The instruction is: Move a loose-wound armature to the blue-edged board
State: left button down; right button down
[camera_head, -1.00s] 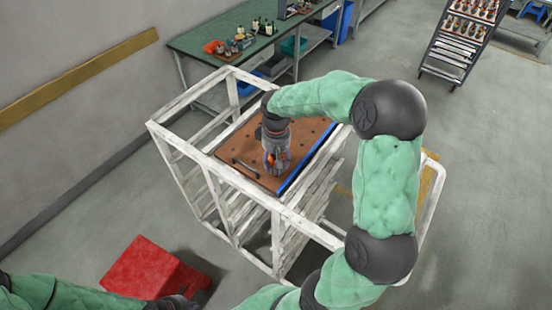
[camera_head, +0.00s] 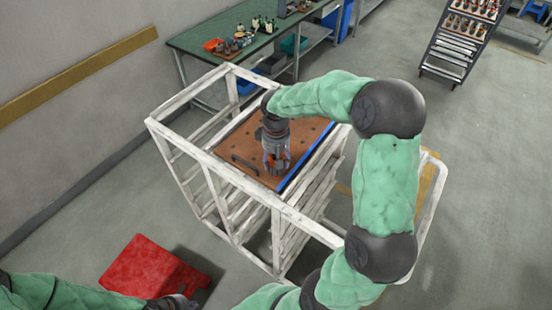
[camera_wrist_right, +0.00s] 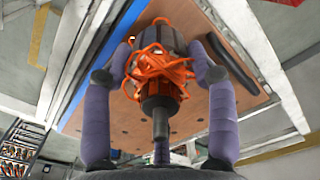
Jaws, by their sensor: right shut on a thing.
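The armature (camera_wrist_right: 160,70), with loose orange windings and a dark shaft, is between the two purple-sleeved fingers of my right gripper (camera_wrist_right: 160,68). In the head view my right gripper (camera_head: 276,164) is shut on it over the blue-edged board, and only bits of orange show. The brown board (camera_head: 232,143) has rows of holes, a dark handle and a blue edge (camera_head: 305,158). It lies on the white frame rack. Whether the armature touches the board I cannot tell. My left gripper (camera_head: 174,303) is at the bottom edge, partly cut off; its jaws are unclear.
The white rack (camera_head: 205,157) has open rails around the board. A red box (camera_head: 150,268) is on the floor at lower left. A green bench (camera_head: 205,40) with small parts stands behind. A tilted rack (camera_head: 462,45) with several armatures stands at the back right.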

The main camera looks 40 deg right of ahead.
jog(key=shift+f, duration=0.15)
dwell(0.7)
jog(key=c, duration=0.5)
grip_release()
jog(key=shift+o, duration=1.1)
notch_tip(320, 180, up, 12)
notch_tip(320, 180, up, 12)
